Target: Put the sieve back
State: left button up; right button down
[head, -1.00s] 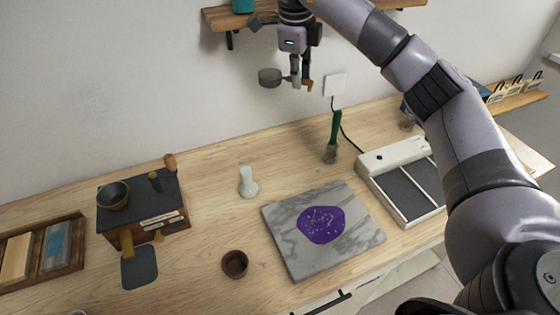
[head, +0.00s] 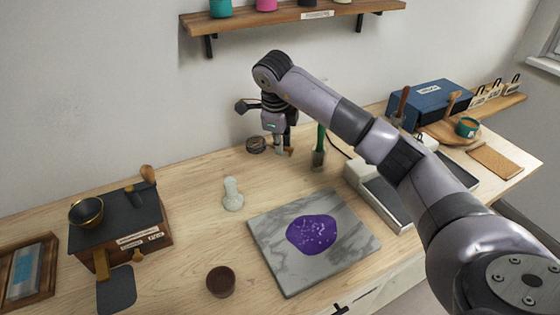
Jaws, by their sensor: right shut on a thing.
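The sieve (head: 257,145), a small round dark cup with a short wooden handle, shows in the head view behind the marble slab. My right gripper (head: 284,150) points down and is shut on the sieve's handle, just right of the cup. The sieve is low near the back wall; whether it touches the bench is hard to tell. The fingers partly hide the handle. My left gripper is out of view.
A marble slab (head: 347,266) with a purple patch (head: 312,234) lies mid-bench. A pale pestle-like piece (head: 232,194) and a brown cup (head: 221,281) stand left of it. A green-handled brush (head: 319,148) stands just right of the gripper. A wall shelf (head: 235,22) hangs above.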

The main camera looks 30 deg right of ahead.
aim_at(281, 171)
jog(key=x, duration=0.4)
jog(key=s+a+p+x, duration=0.1)
jog(key=x, duration=0.1)
jog(key=shift+w+f, duration=0.1)
jog(key=shift+f, duration=0.3)
jog(key=c, duration=2.1)
grip_release()
jog(key=shift+f, duration=0.1)
jog(key=o, duration=0.4)
jog(key=shift+o, duration=0.2)
jog(key=b+v, duration=0.1)
jog(key=v, duration=1.1)
jog(key=shift+b, duration=0.4)
